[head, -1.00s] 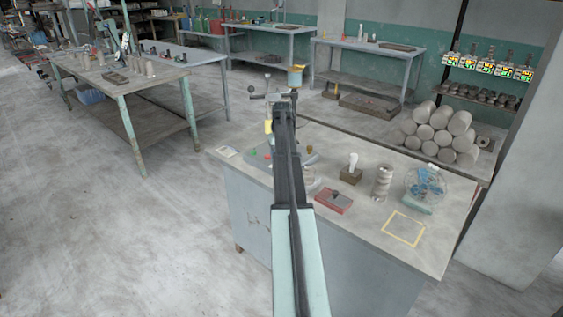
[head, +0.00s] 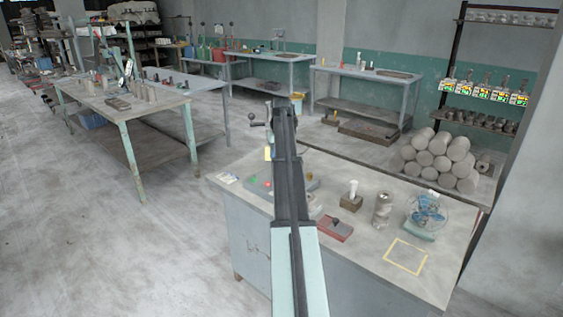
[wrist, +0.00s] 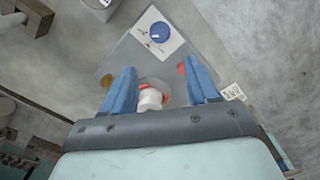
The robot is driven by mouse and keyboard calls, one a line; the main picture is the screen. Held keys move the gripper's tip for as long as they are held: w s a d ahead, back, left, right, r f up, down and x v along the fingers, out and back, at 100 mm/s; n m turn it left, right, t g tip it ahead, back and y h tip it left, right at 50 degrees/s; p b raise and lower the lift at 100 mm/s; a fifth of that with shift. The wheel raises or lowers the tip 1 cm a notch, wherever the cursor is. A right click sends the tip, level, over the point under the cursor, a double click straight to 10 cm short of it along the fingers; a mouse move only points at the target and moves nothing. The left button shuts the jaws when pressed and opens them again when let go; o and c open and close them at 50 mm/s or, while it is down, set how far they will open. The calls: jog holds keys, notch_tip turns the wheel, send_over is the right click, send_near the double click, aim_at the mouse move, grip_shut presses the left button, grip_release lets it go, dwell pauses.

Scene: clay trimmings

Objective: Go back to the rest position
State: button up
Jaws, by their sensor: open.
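My gripper shows in the wrist view (wrist: 160,72), its two blue fingers spread apart. A rounded white thing with red parts (wrist: 150,98) shows in the gap between them; I cannot tell its distance, but nothing appears clamped. A grey board or box (wrist: 125,50) with a white sheet and a blue disc lies beyond the fingers in the wrist view.
A yellow square outline (head: 405,257) is empty.

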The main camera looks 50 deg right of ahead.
dwell(0.4)
jog(key=w+a+f+n, duration=0.2)
jog(key=w+a+f, duration=0.1)
jog(key=a+f, duration=0.9)
jog(key=w+a+f+n, duration=0.1)
jog(key=w+a+f, duration=0.2)
jog(key=a+f, duration=1)
jog(key=s+a+f+n, duration=0.1)
jog(key=s+a+f, duration=0.2)
jog(key=a, duration=0.7)
jog(key=s+a+f+n, duration=0.1)
jog(key=s+a+f, duration=0.2)
jog(key=a, duration=0.6)
jog(key=s+a+f+n, duration=0.1)
jog(key=s+a+f, duration=0.15)
jog(key=a, duration=0.75)
jog(key=s+a+f+n, duration=0.1)
jog(key=s+a+f, duration=0.4)
jog(key=s+a, duration=0.15)
jog(key=s+f+g, duration=0.3)
jog(key=s+f, duration=0.7)
jog(key=s, duration=0.4)
jog(key=s+f+g, duration=0.3)
jog(key=s+f, duration=0.6)
jog(key=s, duration=0.5)
jog(key=shift+s+f+g, duration=0.25)
jog(key=shift+f+g, duration=0.15)
